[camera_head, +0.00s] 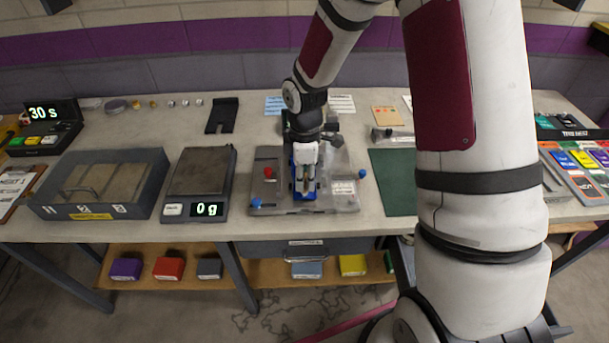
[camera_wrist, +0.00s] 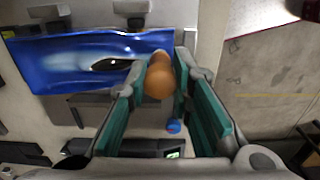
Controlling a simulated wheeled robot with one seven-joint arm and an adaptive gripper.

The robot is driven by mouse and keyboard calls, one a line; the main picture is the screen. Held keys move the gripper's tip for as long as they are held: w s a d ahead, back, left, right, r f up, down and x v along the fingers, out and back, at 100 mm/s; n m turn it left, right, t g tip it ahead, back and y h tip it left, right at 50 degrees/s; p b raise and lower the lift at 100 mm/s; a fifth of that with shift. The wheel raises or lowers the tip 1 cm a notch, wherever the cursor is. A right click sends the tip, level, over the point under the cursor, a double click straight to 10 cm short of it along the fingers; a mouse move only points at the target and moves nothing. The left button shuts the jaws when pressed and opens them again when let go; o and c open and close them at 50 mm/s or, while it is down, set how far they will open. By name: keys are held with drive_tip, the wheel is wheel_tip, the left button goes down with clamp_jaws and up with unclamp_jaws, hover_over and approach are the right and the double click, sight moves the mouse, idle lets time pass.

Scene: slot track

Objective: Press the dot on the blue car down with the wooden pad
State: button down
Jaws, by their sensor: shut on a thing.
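My gripper (camera_head: 306,178) is over the middle of the grey fixture plate (camera_head: 275,195) in the head view. In the wrist view its teal-faced fingers (camera_wrist: 164,105) are shut on the wooden pad (camera_wrist: 157,84), a rounded brown piece between the fingertips. The blue car (camera_wrist: 60,68) lies beyond the pad, to the upper left, with a dark oval opening on its glossy top. In the head view the car (camera_head: 308,222) shows only in part under my gripper. I cannot make out the dot, and I cannot tell whether the pad touches the car.
The fixture carries a red knob (camera_head: 268,172) and blue knobs (camera_head: 362,174). A scale (camera_head: 201,171) reading 0 g and a grey bin (camera_head: 145,205) stand left. A dark green mat (camera_head: 392,184) lies right. A timer (camera_head: 44,112) shows 30 s.

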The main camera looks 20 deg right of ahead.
drive_tip(key=shift+f, duration=0.4)
idle(1.8)
drive_tip(key=shift+r+p, duration=1.45)
drive_tip(key=shift+r, duration=2.1)
